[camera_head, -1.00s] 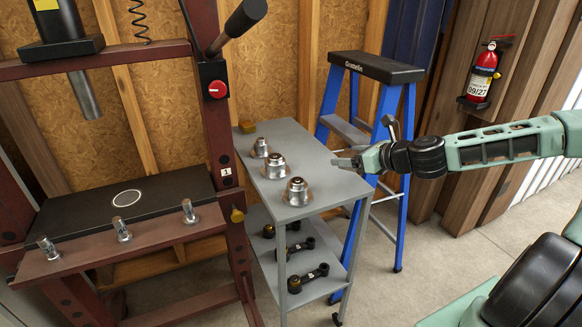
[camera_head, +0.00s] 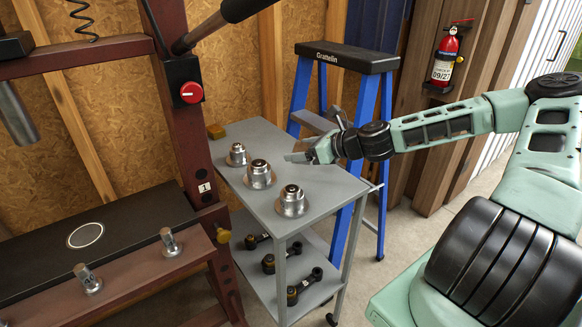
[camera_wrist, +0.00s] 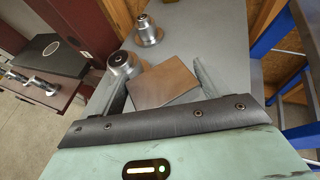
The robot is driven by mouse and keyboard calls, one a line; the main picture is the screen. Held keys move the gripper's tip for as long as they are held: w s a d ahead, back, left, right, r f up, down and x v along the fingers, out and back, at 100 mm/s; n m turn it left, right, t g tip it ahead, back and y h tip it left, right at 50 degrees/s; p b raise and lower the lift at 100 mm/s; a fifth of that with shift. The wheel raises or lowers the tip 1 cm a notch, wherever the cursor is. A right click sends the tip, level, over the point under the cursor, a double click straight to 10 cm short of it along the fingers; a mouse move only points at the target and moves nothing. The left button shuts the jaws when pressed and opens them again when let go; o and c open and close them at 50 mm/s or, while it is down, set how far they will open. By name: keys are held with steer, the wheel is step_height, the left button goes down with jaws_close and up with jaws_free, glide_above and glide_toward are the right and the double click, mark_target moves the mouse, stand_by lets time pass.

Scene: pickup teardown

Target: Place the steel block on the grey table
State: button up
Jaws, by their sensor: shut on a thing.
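The grey table (camera_head: 250,202) is a narrow metal stand with a lower shelf, in the middle of the head view. Its top fills the middle of the wrist view (camera_wrist: 205,32). My gripper (camera_head: 298,156) is above the right side of the tabletop. In the wrist view its fingers (camera_wrist: 160,87) stand on either side of the steel block (camera_wrist: 160,86), a flat, brownish-reflecting piece, and are shut on it. The block is hard to make out in the head view. I cannot tell whether it touches the tabletop.
Three metal flanged parts (camera_head: 260,175) stand in a row on the tabletop, close to the gripper. A small yellow-brown block (camera_head: 216,131) lies at the back corner. A blue stepladder (camera_head: 360,215) stands right of the table, and a dark red press frame (camera_head: 185,125) stands left.

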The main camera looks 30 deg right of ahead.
mark_target(302, 177)
steer(key=shift+f, duration=3.1)
steer(key=o, duration=1.6)
steer(key=shift+f, duration=0.1)
steer(key=v, duration=1.2)
steer(key=shift+b, duration=0.4)
